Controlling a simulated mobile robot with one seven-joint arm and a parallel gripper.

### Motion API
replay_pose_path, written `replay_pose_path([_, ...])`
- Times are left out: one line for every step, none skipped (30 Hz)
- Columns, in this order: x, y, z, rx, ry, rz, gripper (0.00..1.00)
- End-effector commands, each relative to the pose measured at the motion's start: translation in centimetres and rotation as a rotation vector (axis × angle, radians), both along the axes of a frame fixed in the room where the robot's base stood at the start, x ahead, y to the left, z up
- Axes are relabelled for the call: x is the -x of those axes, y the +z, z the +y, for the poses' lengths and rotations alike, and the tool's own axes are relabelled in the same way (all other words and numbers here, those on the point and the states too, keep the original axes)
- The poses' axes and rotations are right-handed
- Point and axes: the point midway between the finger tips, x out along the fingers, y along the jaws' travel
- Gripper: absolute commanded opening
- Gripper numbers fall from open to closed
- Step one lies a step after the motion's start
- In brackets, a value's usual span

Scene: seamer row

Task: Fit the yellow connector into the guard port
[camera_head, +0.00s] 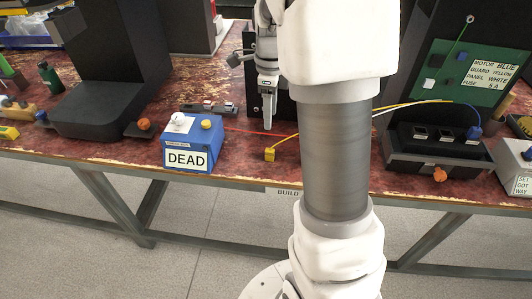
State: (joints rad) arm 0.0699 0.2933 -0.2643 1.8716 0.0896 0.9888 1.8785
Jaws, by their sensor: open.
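The yellow connector (270,155) is a small block lying near the table's front edge, left of my arm, with a yellow wire rising to the right behind the arm. My gripper (268,124) points down above and behind it in the picture, apart from it. The jaws are open and empty, seen nearly edge-on. The black port box (430,162) stands right of my arm. Two dark ports show on it, and a blue plug (474,132) sits at its right port. Which port is the guard port I cannot read. My arm hides part of the wires.
A blue box marked DEAD (187,158) stands left of the connector, beside a red wire. A green board (470,72) with a colour label stands behind the port box. An orange knob (440,174) is on the box's front. A grey box (516,170) stands at far right.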

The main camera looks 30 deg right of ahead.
Motion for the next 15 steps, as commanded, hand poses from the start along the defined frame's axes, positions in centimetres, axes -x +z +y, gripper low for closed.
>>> replay_pose_path([0.1,-1.7,0.0,-0.002,0.000,0.004,0.57])
replay_pose_path([0.1,-2.4,0.0,-0.001,0.001,0.003,0.57])
replay_pose_path([0.1,-3.3,0.1,-0.002,0.001,0.004,0.57])
replay_pose_path([0.1,-3.9,0.0,-0.001,0.001,0.003,0.57])
replay_pose_path([0.1,-4.5,0.0,-0.002,0.001,0.004,0.57])
replay_pose_path([0.1,-5.3,0.0,-0.001,0.001,0.003,0.57])
replay_pose_path([0.1,-5.8,0.0,-0.001,0.001,0.002,0.57])
replay_pose_path([0.1,-6.2,0.0,-0.002,0.001,0.002,0.57])
replay_pose_path([0.1,-6.8,0.0,-0.001,0.001,0.002,0.57])
replay_pose_path([0.0,-7.1,0.0,-0.001,0.001,0.001,0.57])
replay_pose_path([0.0,-7.3,0.0,-0.001,0.001,0.000,0.57])
replay_pose_path([0.0,-7.6,0.1,-0.001,0.002,0.000,0.57])
replay_pose_path([0.0,-7.7,0.1,-0.001,0.002,0.000,0.57])
replay_pose_path([0.0,-7.8,0.1,-0.001,0.002,0.000,0.57])
replay_pose_path([0.0,-7.9,0.1,-0.001,0.002,-0.001,0.57])
